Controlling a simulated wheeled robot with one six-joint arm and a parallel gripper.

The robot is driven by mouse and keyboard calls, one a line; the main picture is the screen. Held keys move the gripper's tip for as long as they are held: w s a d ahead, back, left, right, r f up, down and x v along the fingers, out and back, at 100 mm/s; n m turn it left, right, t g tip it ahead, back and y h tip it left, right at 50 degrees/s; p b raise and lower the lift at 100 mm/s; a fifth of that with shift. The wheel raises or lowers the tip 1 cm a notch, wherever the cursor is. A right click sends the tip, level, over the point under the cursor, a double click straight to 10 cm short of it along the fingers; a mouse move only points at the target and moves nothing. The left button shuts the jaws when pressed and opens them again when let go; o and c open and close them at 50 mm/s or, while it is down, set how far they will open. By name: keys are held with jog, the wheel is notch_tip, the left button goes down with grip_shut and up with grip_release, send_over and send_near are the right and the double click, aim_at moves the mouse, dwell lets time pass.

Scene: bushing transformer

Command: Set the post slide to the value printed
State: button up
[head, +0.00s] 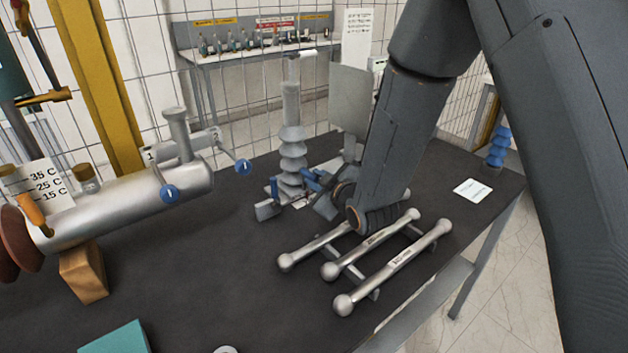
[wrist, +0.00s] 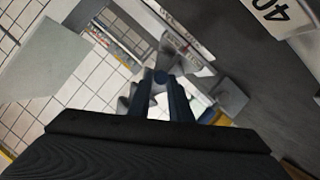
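A grey ribbed post (head: 291,150) stands upright on the dark table in the head view. My gripper (head: 311,181), with blue fingers, is low at the right side of its base. In the wrist view my gripper (wrist: 162,82) has two blue fingers with a narrow gap between them. A white card (wrist: 265,15) with an upside-down "40" shows in the wrist view. A white card (head: 473,190) lies on the table, its print unreadable.
Several metal bars with ball ends (head: 390,268) lie in front of my wrist. A teal block (head: 115,339) is at the front.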

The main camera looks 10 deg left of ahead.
jog(key=o, duration=0.4)
jog(key=shift+c, duration=0.2)
jog(key=shift+s, duration=0.1)
jog(key=b+v, duration=0.1)
jog(key=v, duration=0.6)
jog(key=shift+s+d+b, duration=0.2)
jog(key=shift+s+b, duration=0.1)
jog(key=shift+b, duration=0.1)
jog(key=shift+r, duration=0.1)
